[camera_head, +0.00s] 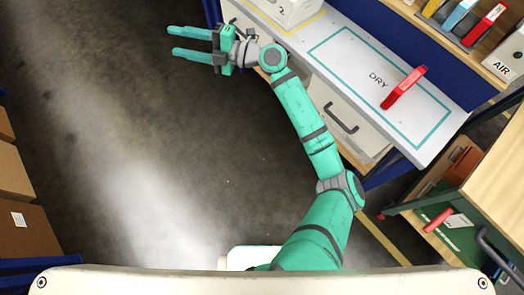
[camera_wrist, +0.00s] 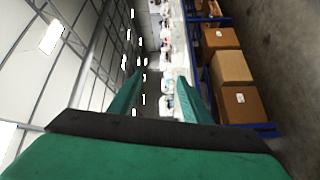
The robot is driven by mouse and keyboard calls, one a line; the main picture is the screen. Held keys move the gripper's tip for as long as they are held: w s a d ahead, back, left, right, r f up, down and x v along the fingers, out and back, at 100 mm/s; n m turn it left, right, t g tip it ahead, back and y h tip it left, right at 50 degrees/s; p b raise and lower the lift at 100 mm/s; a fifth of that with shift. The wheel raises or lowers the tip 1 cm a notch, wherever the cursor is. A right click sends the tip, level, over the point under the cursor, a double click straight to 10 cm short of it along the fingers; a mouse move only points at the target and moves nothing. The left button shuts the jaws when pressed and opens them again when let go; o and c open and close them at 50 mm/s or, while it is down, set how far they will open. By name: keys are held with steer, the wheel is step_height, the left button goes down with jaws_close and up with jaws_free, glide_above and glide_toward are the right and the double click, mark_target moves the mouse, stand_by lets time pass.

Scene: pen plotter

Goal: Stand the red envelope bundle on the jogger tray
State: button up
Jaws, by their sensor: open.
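My gripper (camera_head: 174,41) is open and empty at the upper left of the head view, over bare floor, fingers pointing left. In the wrist view its two green fingers (camera_wrist: 159,80) stand apart with nothing between them. A slim red bundle (camera_head: 403,86) lies slanted on the white bench top, on the mat marked DRY, well right of my gripper. Another red piece (camera_head: 484,25) stands in a row with yellow and blue ones at the upper right. A third red piece (camera_head: 438,220) lies on the cart at lower right. I cannot tell for certain which holder is the jogger tray.
The white bench (camera_head: 442,92) has drawers with a dark handle (camera_head: 341,117) below. A white box (camera_head: 287,10) sits at its far end. A wooden-topped cart (camera_head: 497,165) stands at right. Brown boxes (camera_head: 22,218) line the left edge. The floor (camera_head: 130,150) between is clear.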

steer(key=s+r+m+t+y, duration=0.3)
steer(key=s+r+m+t, duration=0.6)
steer(key=m+t, duration=0.4)
steer(key=s+d+f+m+h, duration=0.8)
steer(key=s+f+m+h, duration=0.1)
steer(key=s+f, duration=0.3)
steer(key=s+d+f+m+t+h, duration=0.1)
steer(key=s+d+f+m+h, duration=0.7)
steer(key=s+f+m+h, duration=0.2)
steer(key=shift+s+d+f+h, duration=0.15)
steer(key=shift+s+f+h, duration=0.8)
steer(key=shift+h, duration=0.15)
steer(key=shift+o, duration=0.5)
steer(key=s+d+f+n+g, duration=0.1)
steer(key=s+d+f+g, duration=0.2)
steer(key=s, duration=0.6)
steer(key=shift+s+d, duration=0.2)
steer(key=shift+d, duration=1)
steer(key=c, duration=0.4)
steer(key=shift+w+a, duration=0.1)
steer(key=shift+a, duration=0.05)
